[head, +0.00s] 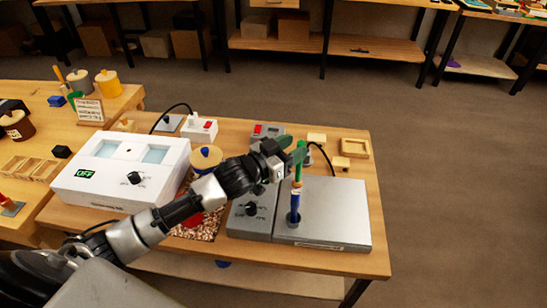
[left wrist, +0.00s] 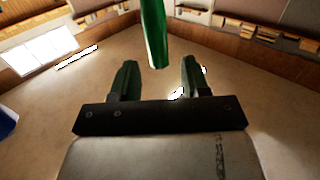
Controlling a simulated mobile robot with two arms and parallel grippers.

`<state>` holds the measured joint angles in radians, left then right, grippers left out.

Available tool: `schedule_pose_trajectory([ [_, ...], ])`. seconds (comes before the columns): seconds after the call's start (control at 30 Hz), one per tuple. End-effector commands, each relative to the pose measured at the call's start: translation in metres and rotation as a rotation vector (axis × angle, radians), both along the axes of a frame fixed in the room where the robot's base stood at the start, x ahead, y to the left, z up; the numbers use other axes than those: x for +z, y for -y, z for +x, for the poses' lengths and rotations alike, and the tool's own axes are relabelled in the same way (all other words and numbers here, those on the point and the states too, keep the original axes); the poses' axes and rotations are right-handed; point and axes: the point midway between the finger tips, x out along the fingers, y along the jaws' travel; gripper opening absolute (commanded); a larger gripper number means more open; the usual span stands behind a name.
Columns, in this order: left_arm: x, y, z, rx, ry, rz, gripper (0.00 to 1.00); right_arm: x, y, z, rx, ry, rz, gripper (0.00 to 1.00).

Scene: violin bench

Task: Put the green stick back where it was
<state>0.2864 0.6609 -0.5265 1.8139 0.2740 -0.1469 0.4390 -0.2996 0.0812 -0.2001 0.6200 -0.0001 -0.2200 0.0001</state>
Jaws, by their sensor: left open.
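The green stick (head: 298,172) stands roughly upright over the grey metal box (head: 340,215), with an orange band and a blue part below it. Its foot is at a dark blue holder (head: 293,217) on the box. My left gripper (head: 297,154) is at the stick's upper end, its dark green fingers pointing right. In the left wrist view the fingers (left wrist: 155,80) are apart, and the end of the green stick (left wrist: 154,35) shows between and beyond them, with visible gaps on both sides. My right gripper is not in view.
A small wooden tray (head: 355,148) lies behind the grey box. The bench's right edge is close, with open floor (head: 460,190) beyond.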

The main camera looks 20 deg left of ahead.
Motion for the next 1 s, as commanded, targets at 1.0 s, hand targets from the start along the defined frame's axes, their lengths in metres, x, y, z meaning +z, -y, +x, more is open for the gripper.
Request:
schedule_pose_trajectory([
  [1.0, 0.000, -0.035, -0.064, -0.001, 0.000, 0.001, 0.46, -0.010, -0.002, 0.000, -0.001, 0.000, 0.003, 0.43],
])
